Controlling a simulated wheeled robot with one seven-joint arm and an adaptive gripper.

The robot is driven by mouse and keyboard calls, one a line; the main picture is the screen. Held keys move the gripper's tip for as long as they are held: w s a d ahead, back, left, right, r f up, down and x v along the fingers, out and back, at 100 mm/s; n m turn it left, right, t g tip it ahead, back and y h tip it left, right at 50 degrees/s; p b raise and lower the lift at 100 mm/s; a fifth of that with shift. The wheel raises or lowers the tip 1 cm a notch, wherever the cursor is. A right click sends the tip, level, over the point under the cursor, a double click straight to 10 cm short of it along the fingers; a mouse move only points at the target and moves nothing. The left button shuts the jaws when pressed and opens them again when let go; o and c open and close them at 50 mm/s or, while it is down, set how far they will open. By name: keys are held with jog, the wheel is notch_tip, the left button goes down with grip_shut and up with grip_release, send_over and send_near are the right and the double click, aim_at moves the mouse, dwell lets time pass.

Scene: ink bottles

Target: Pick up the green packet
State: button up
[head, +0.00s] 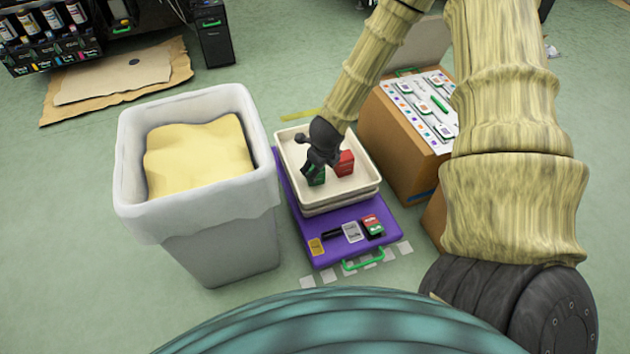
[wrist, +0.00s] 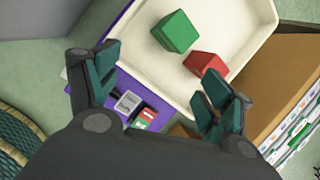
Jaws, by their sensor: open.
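The green packet (wrist: 175,31) lies in the white tray (wrist: 258,12), near the tray's middle in the wrist view. In the head view the green packet (head: 317,177) is partly hidden behind my gripper. A red packet (wrist: 206,65) lies close beside it, nearer my right finger in the wrist view; it also shows in the head view (head: 345,163). My gripper (head: 312,168) is over the tray. In the wrist view my gripper (wrist: 163,88) is open, its fingers wide apart, with nothing between them; the green packet is ahead of the fingertips.
The tray sits stacked on a purple case (head: 310,230) holding small items and a green handle. A tall bin (head: 225,240) stands left of the tray. A cardboard box (head: 392,140) with a printed sheet stands close on the right.

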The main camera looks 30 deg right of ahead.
jog(key=w+d+f+m+b, duration=0.1)
jog(key=w+f+m+b, duration=0.1)
jog(key=w+d+f+m+b, duration=0.1)
jog(key=w+f+m+b, duration=0.1)
jog(key=w+d+f+m+b, duration=0.1)
jog(key=w+f+m+b, duration=0.1)
jog(key=f, duration=0.1)
jog(key=shift+w+d+t+b, duration=0.1)
jog(key=shift+d+t+b, duration=0.2)
jog(key=shift+b, duration=0.1)
jog(key=shift+a+b+x, duration=0.2)
jog(key=shift+b+x, duration=0.65)
jog(key=shift+x, duration=0.5)
jog(key=shift+a+b+x, duration=0.2)
jog(key=shift+b+x, duration=0.65)
jog(key=shift+x, duration=0.45)
jog(key=c, duration=1.1)
